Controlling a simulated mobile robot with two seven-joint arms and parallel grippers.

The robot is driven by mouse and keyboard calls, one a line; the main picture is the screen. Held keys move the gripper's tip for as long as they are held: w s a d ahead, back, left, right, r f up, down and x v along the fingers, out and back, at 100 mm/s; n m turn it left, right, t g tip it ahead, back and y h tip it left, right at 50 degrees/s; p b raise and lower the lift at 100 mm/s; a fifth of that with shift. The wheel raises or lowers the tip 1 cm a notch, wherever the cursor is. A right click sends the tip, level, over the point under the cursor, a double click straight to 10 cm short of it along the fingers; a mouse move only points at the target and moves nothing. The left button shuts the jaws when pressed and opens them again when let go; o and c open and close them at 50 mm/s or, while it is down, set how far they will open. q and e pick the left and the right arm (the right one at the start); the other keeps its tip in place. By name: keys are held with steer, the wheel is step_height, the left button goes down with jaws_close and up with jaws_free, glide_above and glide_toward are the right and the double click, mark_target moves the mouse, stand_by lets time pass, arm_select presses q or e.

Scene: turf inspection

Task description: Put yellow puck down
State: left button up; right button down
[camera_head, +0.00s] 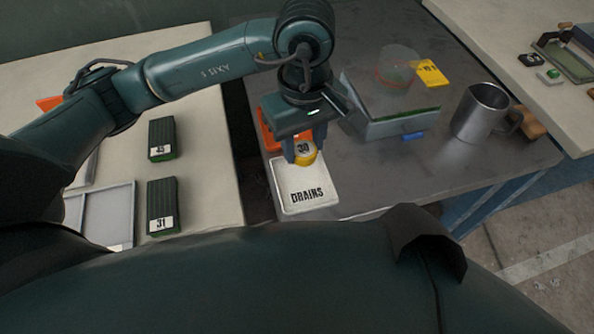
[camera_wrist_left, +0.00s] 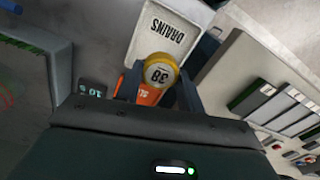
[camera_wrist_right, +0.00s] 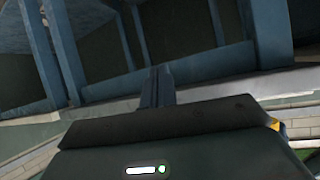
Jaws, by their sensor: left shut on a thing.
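The yellow puck (camera_head: 304,154) has a white label with a black number. It also shows in the left wrist view (camera_wrist_left: 160,75). My left gripper (camera_head: 303,148) is shut on it, one finger at each side, and holds it at the far edge of the white DRAINS tray (camera_head: 300,180). I cannot tell whether the puck touches the tray. The tray shows beyond the puck in the left wrist view (camera_wrist_left: 165,32), with no other thing seen on it. In the right wrist view my right gripper (camera_wrist_right: 157,72) has its fingers together, with nothing seen between them.
An orange block (camera_head: 265,138) lies just behind the left gripper. Dark green ribbed blocks (camera_head: 163,195) lie on the left table, across a gap.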

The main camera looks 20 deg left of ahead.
mark_target(304, 148)
arm_select(q)
step_height(304, 148, down, 7)
steer(key=shift+f+p, duration=0.1)
steer(key=shift+p, duration=0.2)
steer(key=shift+f, duration=0.35)
arm_select(e)
steer(key=shift+s+d+f, duration=0.1)
steer(key=shift+d+f, duration=0.1)
steer(key=shift+d, duration=0.05)
arm_select(q)
steer(key=shift+f, duration=0.15)
steer(key=o, duration=1)
steer(key=shift+c, duration=0.2)
arm_select(e)
steer(key=shift+a+r, duration=0.15)
arm_select(q)
steer(key=shift+r, duration=0.3)
step_height(304, 148, up, 10)
steer(key=shift+r+b, duration=0.25)
steer(key=shift+b, duration=0.35)
steer(key=shift+r, duration=0.65)
